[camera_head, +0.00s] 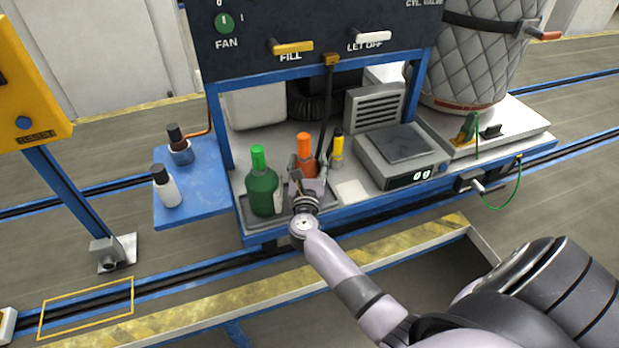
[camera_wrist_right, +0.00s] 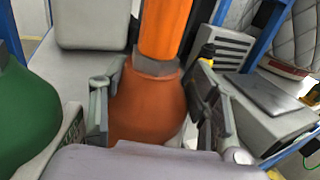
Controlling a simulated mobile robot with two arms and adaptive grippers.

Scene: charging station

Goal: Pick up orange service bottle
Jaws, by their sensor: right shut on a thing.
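The orange service bottle (camera_head: 304,146) stands upright on the station's shelf in the head view, its lower body hidden behind my right gripper (camera_head: 303,172). In the right wrist view the bottle (camera_wrist_right: 150,98) fills the middle, with an orange neck and a darker orange body. The fingers of my right gripper (camera_wrist_right: 158,115) are on either side of its body, shut on it. I cannot tell whether the bottle's base touches the shelf. My left gripper is in neither view.
A green bottle (camera_head: 262,185) stands close to the left of the orange one. A yellow-and-black bottle (camera_head: 337,150) and a scale (camera_head: 400,157) are to the right. A blue side shelf (camera_head: 205,195) holds a white bottle (camera_head: 166,187) and a dark bottle (camera_head: 179,146).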

